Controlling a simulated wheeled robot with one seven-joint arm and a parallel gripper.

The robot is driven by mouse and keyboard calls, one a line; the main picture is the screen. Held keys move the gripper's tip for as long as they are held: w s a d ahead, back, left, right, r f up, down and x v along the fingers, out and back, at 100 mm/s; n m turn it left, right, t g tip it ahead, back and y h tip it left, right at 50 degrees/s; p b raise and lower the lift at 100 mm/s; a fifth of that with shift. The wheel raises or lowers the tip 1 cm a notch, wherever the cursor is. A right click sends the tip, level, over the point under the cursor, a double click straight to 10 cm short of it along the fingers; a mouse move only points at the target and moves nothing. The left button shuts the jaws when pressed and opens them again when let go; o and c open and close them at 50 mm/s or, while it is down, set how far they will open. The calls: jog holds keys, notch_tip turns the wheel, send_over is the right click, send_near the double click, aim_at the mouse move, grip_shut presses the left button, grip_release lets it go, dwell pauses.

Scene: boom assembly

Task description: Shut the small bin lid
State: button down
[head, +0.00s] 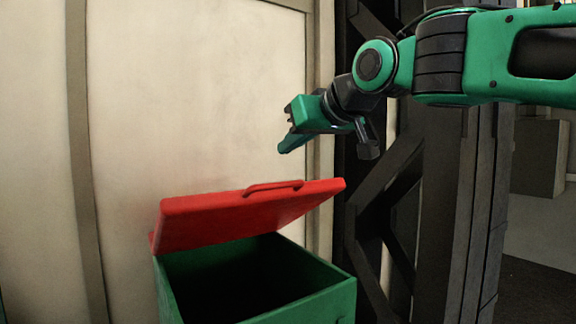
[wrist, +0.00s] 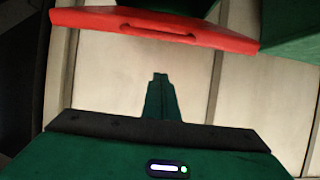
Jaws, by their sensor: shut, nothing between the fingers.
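The small bin (head: 258,283) is a green box at the lower middle of the head view. Its red lid (head: 215,226) is hinged at the left and stands partly raised, tilted over the dark opening. A raised handle (head: 272,188) is on the lid's top edge. The lid (wrist: 225,37) and its handle (wrist: 157,33) also show across the top of the wrist view. My gripper (head: 283,147) is above the lid and apart from it. Its fingers (wrist: 160,78) are together and empty in the wrist view.
A pale panelled wall (head: 200,100) stands behind the bin. A dark metal frame (head: 435,210) rises to the right of the bin. A box (head: 540,157) shows at the far right. The space between my gripper and the lid is clear.

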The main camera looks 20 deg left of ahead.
jog(key=x, duration=0.2)
jog(key=f+x, duration=0.1)
jog(key=x, duration=0.2)
jog(key=d+x, duration=0.1)
jog(key=x, duration=0.2)
jog(key=shift+a+f, duration=0.25)
jog(key=shift+f, duration=0.25)
jog(key=shift+s+d+f, duration=0.2)
jog(key=shift+d+f, duration=0.1)
jog(key=shift+f, duration=0.15)
jog(key=shift+s+d+f, duration=0.2)
jog(key=shift+d+f, duration=0.05)
jog(key=shift+f, duration=0.2)
